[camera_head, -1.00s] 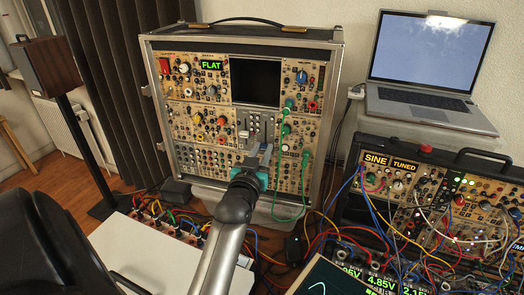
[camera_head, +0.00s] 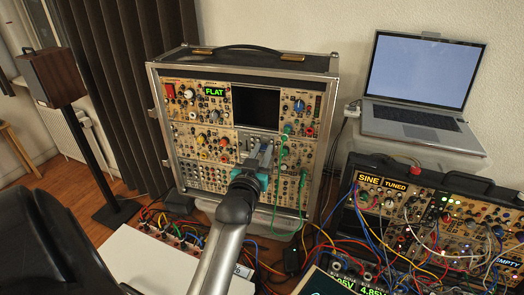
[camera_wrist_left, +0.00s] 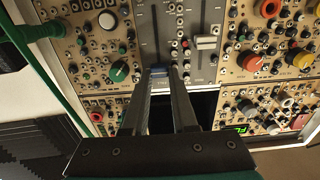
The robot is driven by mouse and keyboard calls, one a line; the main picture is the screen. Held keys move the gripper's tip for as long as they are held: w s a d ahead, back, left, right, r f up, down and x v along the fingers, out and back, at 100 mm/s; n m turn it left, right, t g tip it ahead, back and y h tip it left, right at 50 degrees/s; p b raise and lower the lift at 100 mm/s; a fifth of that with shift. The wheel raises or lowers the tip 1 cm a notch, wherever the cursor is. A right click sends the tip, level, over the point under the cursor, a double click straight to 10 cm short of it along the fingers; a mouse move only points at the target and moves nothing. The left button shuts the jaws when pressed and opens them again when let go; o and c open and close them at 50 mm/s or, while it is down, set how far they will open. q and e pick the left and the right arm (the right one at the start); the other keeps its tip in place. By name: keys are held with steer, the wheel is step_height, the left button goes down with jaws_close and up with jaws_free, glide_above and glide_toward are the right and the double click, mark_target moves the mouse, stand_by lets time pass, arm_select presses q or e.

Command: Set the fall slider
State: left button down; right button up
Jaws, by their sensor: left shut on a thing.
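The tall case of synth modules (camera_head: 245,60) stands at the back centre. A grey slider panel (camera_head: 243,142) sits in its middle, largely hidden by my left gripper (camera_head: 265,150) in the head view. The left wrist view shows this panel (camera_wrist_left: 154,30) close up, with a pale slider cap (camera_wrist_left: 207,42) to the right of the fingers. There my left gripper (camera_wrist_left: 166,70) has its fingertips close together at the panel. It is shut on a small slider cap, mostly hidden between the tips. I cannot read the slider's label. My right gripper is not in view.
A green cable (camera_head: 304,185) hangs down the case's right side, and green shows close at the left in the wrist view. A lit rack (camera_head: 425,215) with loose cables fills the right. A laptop (camera_head: 415,95) stands behind it. A speaker (camera_head: 51,78) stands left.

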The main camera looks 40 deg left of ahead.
arm_select(q)
steer(key=shift+r, duration=0.4)
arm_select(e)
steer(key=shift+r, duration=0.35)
arm_select(q)
steer(key=c, duration=1.2)
jaws_free()
steer(key=o, duration=0.5)
steer(key=shift+f, duration=0.1)
